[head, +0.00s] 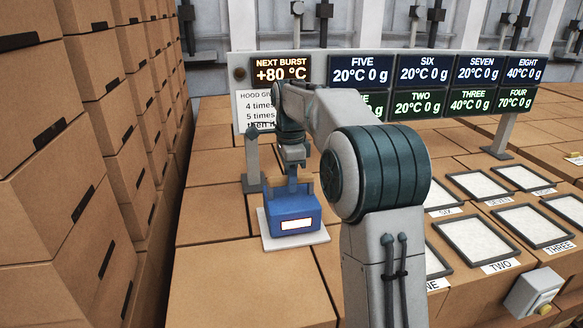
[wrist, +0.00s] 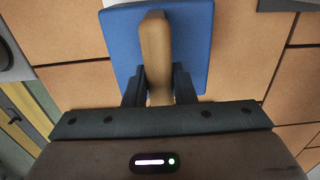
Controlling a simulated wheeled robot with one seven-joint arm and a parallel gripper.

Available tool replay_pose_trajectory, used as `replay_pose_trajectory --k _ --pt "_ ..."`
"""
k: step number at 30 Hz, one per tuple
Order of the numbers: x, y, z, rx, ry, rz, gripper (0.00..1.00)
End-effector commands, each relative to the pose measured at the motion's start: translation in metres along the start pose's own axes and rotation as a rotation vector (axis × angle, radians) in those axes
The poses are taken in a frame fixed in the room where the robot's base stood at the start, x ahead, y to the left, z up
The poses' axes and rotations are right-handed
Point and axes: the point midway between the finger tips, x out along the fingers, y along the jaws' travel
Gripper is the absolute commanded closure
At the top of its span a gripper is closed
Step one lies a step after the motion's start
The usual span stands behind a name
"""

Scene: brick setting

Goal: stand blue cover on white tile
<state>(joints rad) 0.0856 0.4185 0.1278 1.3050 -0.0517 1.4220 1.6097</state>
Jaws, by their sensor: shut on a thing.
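The blue cover (head: 290,207) is a box-like hood with a light brown handle on top and a small white and red display on its front. My gripper (head: 302,182) is shut on the cover's handle from above, and the wrist view shows the handle (wrist: 155,45) between the two fingers (wrist: 158,84). The white tile (head: 270,244) lies flat on the brown box surface. The cover appears upright over the tile, hiding most of it; I cannot tell whether its underside touches the tile.
Several framed white pads (head: 478,185) with name labels lie to the right of my arm. A sign board (head: 361,69) with temperature readouts stands behind, on grey posts. Stacked cartons (head: 65,170) form a wall at left. A small grey box with a yellow button (head: 534,292) is front right.

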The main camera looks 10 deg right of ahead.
Motion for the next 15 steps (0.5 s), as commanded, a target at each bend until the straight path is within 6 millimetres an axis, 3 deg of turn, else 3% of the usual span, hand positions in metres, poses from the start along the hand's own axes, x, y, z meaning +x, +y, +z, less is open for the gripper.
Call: replay_pose_trajectory --k 15 --pt "0.0096 -0.0004 -0.0004 0.0 0.0 -0.007 1.0"
